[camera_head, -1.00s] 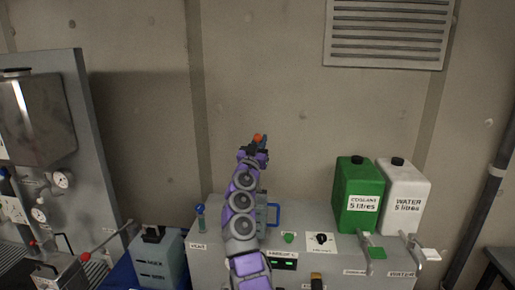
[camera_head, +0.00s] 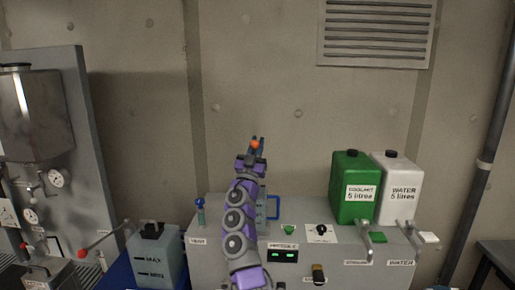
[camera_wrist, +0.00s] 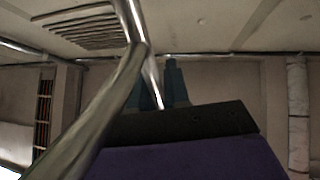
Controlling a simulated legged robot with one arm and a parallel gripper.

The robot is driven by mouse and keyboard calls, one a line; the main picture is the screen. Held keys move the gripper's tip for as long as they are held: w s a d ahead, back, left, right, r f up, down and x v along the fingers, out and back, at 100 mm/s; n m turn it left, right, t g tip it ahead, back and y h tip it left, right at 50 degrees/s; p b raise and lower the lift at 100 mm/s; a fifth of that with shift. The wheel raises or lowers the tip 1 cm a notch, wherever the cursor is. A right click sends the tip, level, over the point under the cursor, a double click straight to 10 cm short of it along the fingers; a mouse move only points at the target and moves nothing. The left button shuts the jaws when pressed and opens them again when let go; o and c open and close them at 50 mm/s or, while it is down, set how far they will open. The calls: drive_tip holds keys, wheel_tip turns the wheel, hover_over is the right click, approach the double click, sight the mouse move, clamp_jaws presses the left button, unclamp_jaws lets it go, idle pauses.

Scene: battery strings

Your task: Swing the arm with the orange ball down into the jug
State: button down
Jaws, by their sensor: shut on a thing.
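My gripper (camera_head: 256,146) is raised in front of the bare wall, fingers pointing up, with a small orange ball (camera_head: 255,144) at its fingertips. In the wrist view the teal fingers (camera_wrist: 172,85) are close together. A bent metal rod (camera_wrist: 125,85) crosses in front of them there; its far end is out of view. The ball does not show clearly in the wrist view. A blue-grey jug-like container (camera_head: 157,262) marked MAX and MIN stands upright at lower left, well below and left of my gripper, with a dark top.
A grey cabinet (camera_head: 215,262) with switches stands below my arm. Green coolant (camera_head: 350,212) and white water (camera_head: 394,213) cans stand on its right. A red-knobbed lever (camera_head: 82,253) projects beside the container at left.

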drive_tip(key=shift+a, duration=0.15)
drive_tip(key=c, duration=1.4)
unclamp_jaws()
drive_tip(key=shift+c, duration=0.2)
drive_tip(key=shift+o, duration=1.3)
drive_tip(key=shift+a, duration=0.25)
drive_tip(key=shift+d, duration=0.15)
